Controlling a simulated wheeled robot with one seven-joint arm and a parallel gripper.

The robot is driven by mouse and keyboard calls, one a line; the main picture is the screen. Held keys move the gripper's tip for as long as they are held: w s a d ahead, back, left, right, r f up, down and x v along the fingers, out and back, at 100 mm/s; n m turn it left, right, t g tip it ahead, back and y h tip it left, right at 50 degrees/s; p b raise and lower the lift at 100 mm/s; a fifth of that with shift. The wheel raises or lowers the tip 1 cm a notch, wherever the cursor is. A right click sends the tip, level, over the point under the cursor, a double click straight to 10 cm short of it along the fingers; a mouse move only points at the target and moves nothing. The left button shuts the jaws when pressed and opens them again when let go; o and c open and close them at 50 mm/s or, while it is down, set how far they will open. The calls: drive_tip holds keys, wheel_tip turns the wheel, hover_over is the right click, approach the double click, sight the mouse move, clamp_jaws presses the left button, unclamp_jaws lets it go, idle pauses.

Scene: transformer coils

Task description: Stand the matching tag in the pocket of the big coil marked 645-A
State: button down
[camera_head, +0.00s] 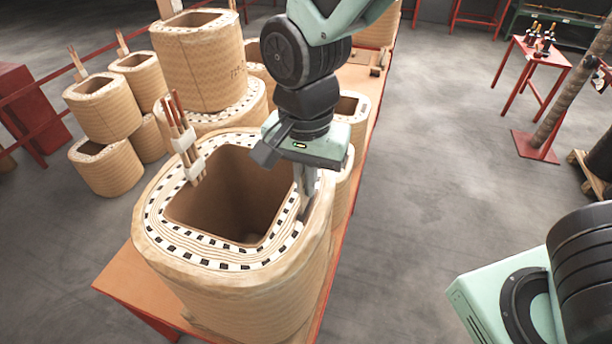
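A big wound coil (230,290) stands upright at the front of the table, with a rounded square hole and a rim of white and black spacers. No mark 645-A is readable on its visible side. My gripper (306,205) points down at the right part of this coil's rim, its fingers beside the inner edge of the hole. The fingers are small and partly hidden by the gripper body, so I cannot tell whether they are open or hold a tag. No tag is clearly visible. A pocket cannot be made out.
Copper leads with white ties (183,140) stand up from the big coil's left rim. Another tall coil (205,70) with dark, unreadable marking sits behind. Smaller coils (105,110) are stacked at left. A red side table (540,50) stands at back right. The floor between is clear.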

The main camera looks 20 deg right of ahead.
drive_tip(key=shift+f+b, duration=0.9)
drive_tip(key=shift+f, duration=0.95)
drive_tip(key=c, duration=1.6)
unclamp_jaws()
drive_tip(key=shift+s+f, duration=0.1)
drive_tip(key=shift+f, duration=0.05)
wheel_tip(320, 180, up, 18)
drive_tip(key=shift+a+b, duration=0.15)
drive_tip(key=shift+b, duration=0.6)
